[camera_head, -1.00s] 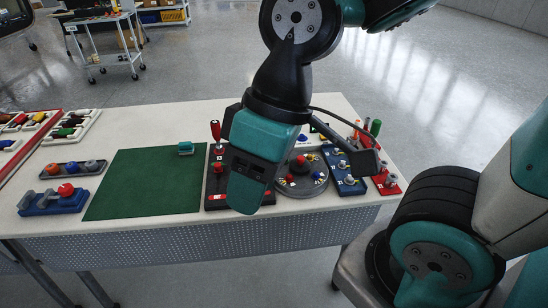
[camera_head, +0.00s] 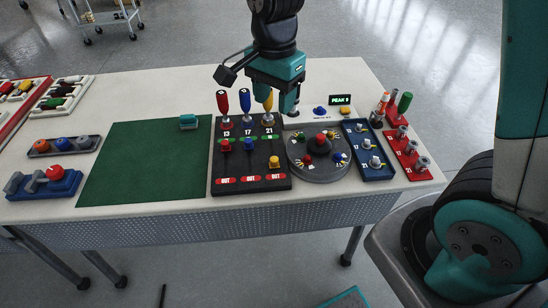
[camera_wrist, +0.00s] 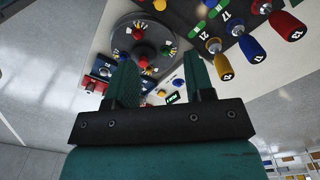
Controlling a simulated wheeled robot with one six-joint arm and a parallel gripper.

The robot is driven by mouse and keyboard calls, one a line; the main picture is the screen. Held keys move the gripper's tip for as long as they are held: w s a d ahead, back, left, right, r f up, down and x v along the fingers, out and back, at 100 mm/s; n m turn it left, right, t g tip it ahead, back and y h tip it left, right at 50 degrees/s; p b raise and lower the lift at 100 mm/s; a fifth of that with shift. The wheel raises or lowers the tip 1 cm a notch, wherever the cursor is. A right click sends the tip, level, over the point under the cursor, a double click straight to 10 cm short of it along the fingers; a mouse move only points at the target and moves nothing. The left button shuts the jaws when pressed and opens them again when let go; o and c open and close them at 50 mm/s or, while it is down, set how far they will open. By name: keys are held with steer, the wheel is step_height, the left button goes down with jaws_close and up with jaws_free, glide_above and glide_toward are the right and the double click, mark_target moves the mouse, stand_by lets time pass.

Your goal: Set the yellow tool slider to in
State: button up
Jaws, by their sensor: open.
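The yellow slider (camera_head: 274,162) sits low in the right slot of the black panel (camera_head: 250,180), just above a red OUT label. The red slider (camera_head: 226,145) and blue slider (camera_head: 249,144) sit high in their slots, by the green labels. A yellow-handled tool (camera_head: 267,99) marked 21 stands at the panel's back; it also shows in the wrist view (camera_wrist: 222,66). My gripper (camera_head: 291,108) is open and empty, behind and above the panel's back right corner, apart from the yellow slider. In the wrist view its two fingers (camera_wrist: 160,85) are spread apart.
Red (camera_head: 222,102) and blue (camera_head: 245,100) tools stand beside the yellow one. A round grey dial (camera_head: 318,172) is right of the panel, then a blue rack (camera_head: 375,172) and red rack (camera_head: 410,160). The green mat (camera_head: 145,160) on the left is mostly clear.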

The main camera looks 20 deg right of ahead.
mark_target(274, 159)
step_height(274, 159, down, 18)
steer(key=shift+r+b, duration=0.25)
steer(key=shift+b, duration=0.05)
jaws_close()
steer(key=shift+m, duration=0.3)
steer(key=w+d, duration=0.1)
steer(key=w, duration=0.3)
steer(key=w+d, duration=0.1)
steer(key=w, duration=0.1)
steer(key=shift+w+d+p, duration=0.3)
steer(key=shift+d+p, duration=0.05)
steer(key=shift+w+a, duration=0.25)
steer(key=shift+w, duration=0.1)
